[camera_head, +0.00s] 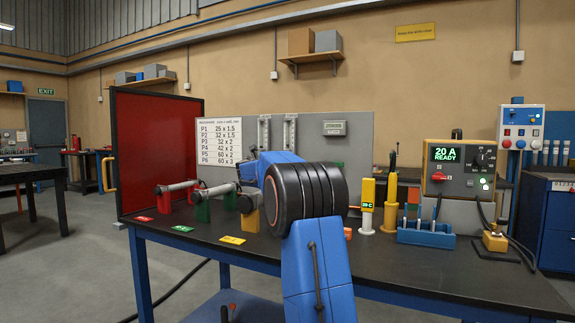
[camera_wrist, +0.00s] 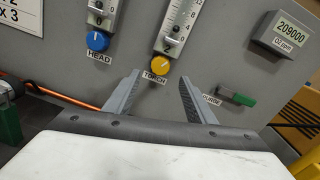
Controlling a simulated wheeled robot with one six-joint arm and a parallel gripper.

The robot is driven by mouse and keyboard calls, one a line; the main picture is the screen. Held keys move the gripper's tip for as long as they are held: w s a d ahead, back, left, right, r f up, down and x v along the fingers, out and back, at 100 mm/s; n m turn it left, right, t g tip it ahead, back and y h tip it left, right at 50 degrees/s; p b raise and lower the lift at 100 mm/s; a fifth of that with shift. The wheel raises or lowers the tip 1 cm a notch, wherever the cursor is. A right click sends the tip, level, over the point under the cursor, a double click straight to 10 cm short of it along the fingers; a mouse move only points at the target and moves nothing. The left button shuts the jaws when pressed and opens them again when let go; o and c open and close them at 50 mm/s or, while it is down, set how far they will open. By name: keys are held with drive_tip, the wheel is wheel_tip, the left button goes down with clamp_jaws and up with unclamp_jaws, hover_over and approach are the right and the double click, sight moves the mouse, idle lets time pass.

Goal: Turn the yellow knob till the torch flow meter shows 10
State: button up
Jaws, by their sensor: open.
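The yellow knob (camera_wrist: 160,65) sits below the torch flow meter (camera_wrist: 176,28) on the grey panel in the wrist view. A white line marks the knob, and a TORCH label is just under it. The meter's scale is cut off at the top, and I cannot read its level. In the head view two flow meters (camera_head: 290,132) show small on the panel, their knobs hidden behind my arm. My gripper (camera_wrist: 156,84) is open and empty, its two fingers pointing at the panel, either side of and just below the yellow knob, apart from it.
A blue knob (camera_wrist: 97,41) labelled HEAD is left of the yellow one. A green-handled PURGE valve (camera_wrist: 236,97) is to the right, near the right finger. An O2 display (camera_wrist: 290,35) reads 209000. Pipe pieces on stands (camera_head: 203,207) line the bench (camera_head: 400,252).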

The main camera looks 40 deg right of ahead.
drive_tip(key=x, duration=0.8)
drive_tip(key=shift+d, duration=0.2)
drive_tip(key=c, duration=1)
